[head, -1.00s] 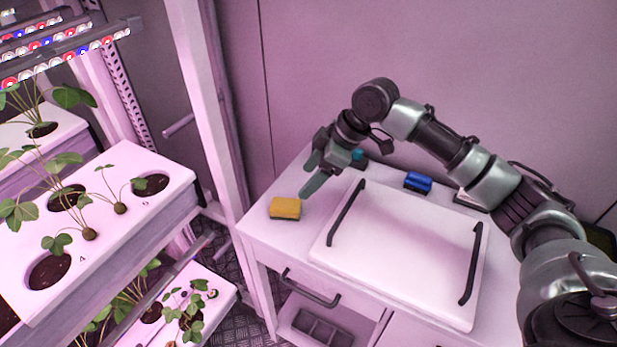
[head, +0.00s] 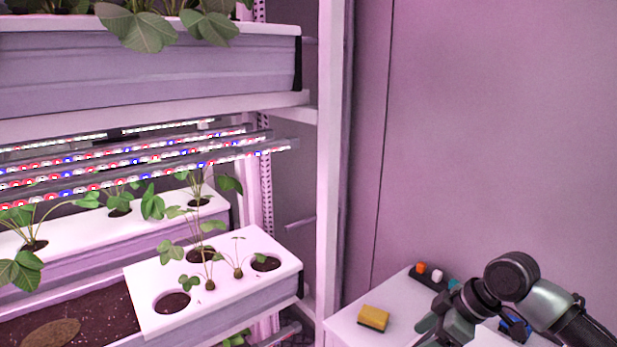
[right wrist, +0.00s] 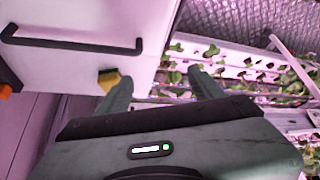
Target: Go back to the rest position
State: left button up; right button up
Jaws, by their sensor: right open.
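My right arm comes in from the lower right of the head view. Its gripper (head: 432,328) is at the bottom edge, partly cut off, just right of a yellow sponge (head: 373,318) on the white worktop. In the right wrist view the two fingers of my right gripper (right wrist: 162,88) stand well apart with nothing between them. The sponge also shows there (right wrist: 108,80), beside the left finger and apart from the grip. My left gripper is not in view.
A plant rack with a white tray (head: 225,300) and LED bars (head: 150,165) fills the left, with a white post (head: 330,150) at its edge. An orange item (head: 421,268) and a blue brush (head: 515,325) are on the worktop. A dark handle (right wrist: 75,45) shows in the wrist view.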

jog(key=s+a+f+m, duration=0.2)
jog(key=s+a+f, duration=0.8)
jog(key=s+f, duration=0.4)
jog(key=s+d+f+m+h, duration=0.2)
jog(key=s+d+m+h, duration=0.15)
jog(key=s, duration=0.45)
jog(key=s+d+f+m+h, duration=0.1)
jog(key=s+d+m+h, duration=0.1)
jog(key=s+d+m, duration=0.5)
notch_tip(320, 180, down, 26)
jog(key=s+a+n, duration=0.3)
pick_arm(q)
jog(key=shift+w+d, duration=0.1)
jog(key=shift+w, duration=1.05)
pick_arm(e)
jog(key=s+d+f+g, duration=0.1)
jog(key=s+f, duration=0.7)
jog(key=s+d+f+g, duration=0.1)
jog(key=s+d+f, duration=0.1)
jog(key=s+f, duration=0.6)
jog(key=shift+s+d+f, duration=0.25)
jog(key=shift+f, duration=0.05)
